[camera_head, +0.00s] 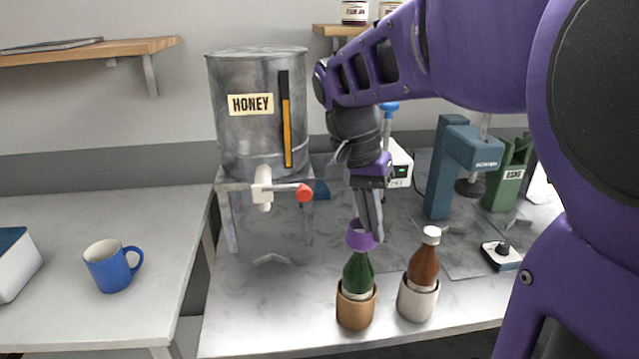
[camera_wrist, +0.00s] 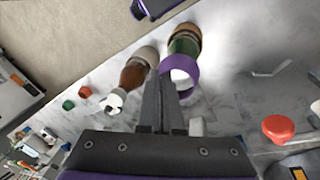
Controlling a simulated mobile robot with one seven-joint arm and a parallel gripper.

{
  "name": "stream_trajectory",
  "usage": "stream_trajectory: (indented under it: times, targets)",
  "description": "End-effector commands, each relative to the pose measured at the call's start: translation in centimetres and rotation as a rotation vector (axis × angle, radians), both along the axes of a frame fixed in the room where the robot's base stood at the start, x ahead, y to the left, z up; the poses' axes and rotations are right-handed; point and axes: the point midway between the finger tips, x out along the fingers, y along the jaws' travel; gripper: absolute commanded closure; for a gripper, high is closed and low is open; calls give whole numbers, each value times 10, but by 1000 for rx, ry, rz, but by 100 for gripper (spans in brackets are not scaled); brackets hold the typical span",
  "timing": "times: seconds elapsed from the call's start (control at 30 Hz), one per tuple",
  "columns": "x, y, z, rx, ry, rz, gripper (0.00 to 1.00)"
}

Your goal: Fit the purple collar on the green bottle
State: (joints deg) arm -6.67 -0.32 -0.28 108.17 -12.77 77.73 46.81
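The purple collar (camera_head: 352,239) is a short open ring at the tips of my gripper (camera_head: 372,236), whose fingers are closed together on its rim. In the wrist view the collar (camera_wrist: 194,72) sits just right of the fingertips (camera_wrist: 163,76). The green bottle (camera_head: 357,272) stands upright in a tan holder (camera_head: 355,312), directly below the collar. The green bottle (camera_wrist: 185,44) also shows beyond the ring in the wrist view. The collar hides the bottle's top; I cannot tell whether it is above or around the neck.
A brown bottle (camera_head: 424,265) with a white cap stands close on the right in a pale holder (camera_head: 417,301). A honey tank (camera_head: 230,130) with a red-handled tap (camera_head: 304,192) is behind left. A blue mug (camera_head: 111,268) is on the left table. The bench front left is clear.

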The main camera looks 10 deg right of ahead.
Motion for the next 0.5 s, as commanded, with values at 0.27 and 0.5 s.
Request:
stream_trajectory:
  times: [0.27, 0.5]
  targets:
    - [-2, 1, -9, 2, 15, -1, 100]
    - [-2, 1, -9, 3, 16, -1, 78]
